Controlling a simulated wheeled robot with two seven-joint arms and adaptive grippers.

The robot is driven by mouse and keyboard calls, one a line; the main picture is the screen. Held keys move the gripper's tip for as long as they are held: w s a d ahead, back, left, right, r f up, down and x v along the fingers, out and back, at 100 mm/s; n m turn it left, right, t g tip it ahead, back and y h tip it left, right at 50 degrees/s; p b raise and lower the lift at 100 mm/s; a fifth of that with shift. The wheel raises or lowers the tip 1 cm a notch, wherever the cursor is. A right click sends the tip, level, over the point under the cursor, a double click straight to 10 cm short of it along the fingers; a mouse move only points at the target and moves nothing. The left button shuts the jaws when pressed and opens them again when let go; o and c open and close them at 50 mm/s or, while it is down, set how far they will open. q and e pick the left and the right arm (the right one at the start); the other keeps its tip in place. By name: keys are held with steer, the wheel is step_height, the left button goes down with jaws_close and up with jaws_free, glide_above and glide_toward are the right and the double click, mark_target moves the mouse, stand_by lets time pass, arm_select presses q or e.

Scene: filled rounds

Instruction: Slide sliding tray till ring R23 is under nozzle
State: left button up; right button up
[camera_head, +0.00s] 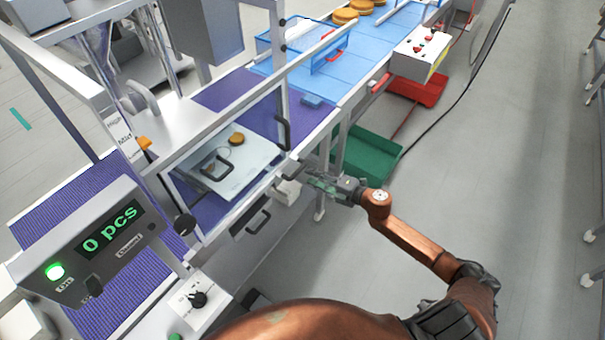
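The light grey sliding tray (255,158) lies inside the framed station at the middle left. A brown round piece (237,139) sits near its far edge, and a black handle (216,168) stands on its left part. A thin ring outline shows faintly beside the handle; I cannot read any ring label, so R23 is not identifiable. No nozzle can be made out clearly. My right gripper (318,180) is outside the station, to the right of the tray, by the front rail. My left gripper is out of view.
A counter display (109,229) reads "0 pcs". A black door handle (284,133) and a drawer handle (257,222) are on the station's front. Green (370,157) and red (417,90) bins stand below the blue conveyor (366,45).

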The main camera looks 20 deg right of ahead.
steer(key=shift+v, duration=2.3)
